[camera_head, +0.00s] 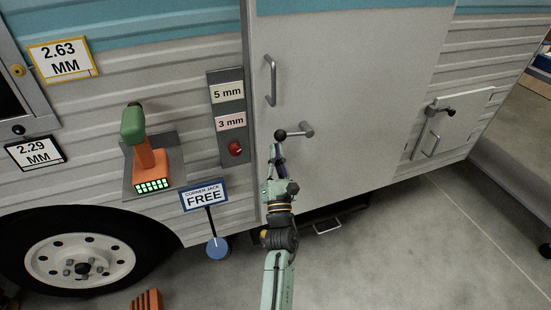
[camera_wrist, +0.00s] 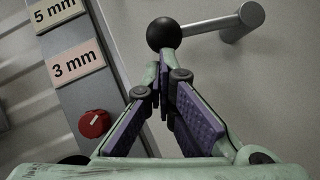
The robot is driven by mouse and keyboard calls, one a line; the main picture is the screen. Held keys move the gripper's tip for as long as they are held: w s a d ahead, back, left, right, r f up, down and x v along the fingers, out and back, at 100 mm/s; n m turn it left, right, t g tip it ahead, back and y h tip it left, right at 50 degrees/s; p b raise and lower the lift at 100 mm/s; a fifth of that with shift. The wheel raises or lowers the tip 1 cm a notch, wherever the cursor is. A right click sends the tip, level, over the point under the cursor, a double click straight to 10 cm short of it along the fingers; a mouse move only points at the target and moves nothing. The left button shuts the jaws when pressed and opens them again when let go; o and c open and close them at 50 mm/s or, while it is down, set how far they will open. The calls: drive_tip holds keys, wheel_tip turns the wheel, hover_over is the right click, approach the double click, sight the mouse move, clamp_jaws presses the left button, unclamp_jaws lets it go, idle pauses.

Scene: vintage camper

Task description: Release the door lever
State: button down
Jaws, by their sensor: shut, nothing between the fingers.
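The door lever (camera_head: 304,130) is a grey metal bar ending in a black ball knob (camera_head: 281,134), mounted low on the left part of the white camper door (camera_head: 350,80). In the wrist view the lever's bar (camera_wrist: 215,25) runs right from the knob (camera_wrist: 164,33) to a round metal post. My gripper (camera_head: 277,152) is just below the knob. In the wrist view its purple-padded fingers (camera_wrist: 168,82) meet at the tips, just under the knob, with nothing between them. I cannot tell whether the fingertips touch the knob.
A grey vertical handle (camera_head: 270,80) is above the lever. A panel left of the door bears "5 mm" and "3 mm" labels and a red knob (camera_head: 236,149). Farther left are a green-and-orange tool (camera_head: 148,150) and a "FREE" sign (camera_head: 204,195). A latched hatch (camera_head: 435,125) is at right.

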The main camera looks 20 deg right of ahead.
wheel_tip(320, 180, up, 10)
drive_tip(key=d+m+g+h+p, duration=0.1)
drive_tip(key=m+g+h+p, duration=0.3)
drive_tip(key=m, duration=0.7)
drive_tip(key=shift+d+f+m+g+h, duration=0.15)
drive_tip(key=shift+d+m+g+h, duration=0.25)
drive_tip(key=shift+g, duration=0.5)
drive_tip(key=shift+a+f, duration=0.1)
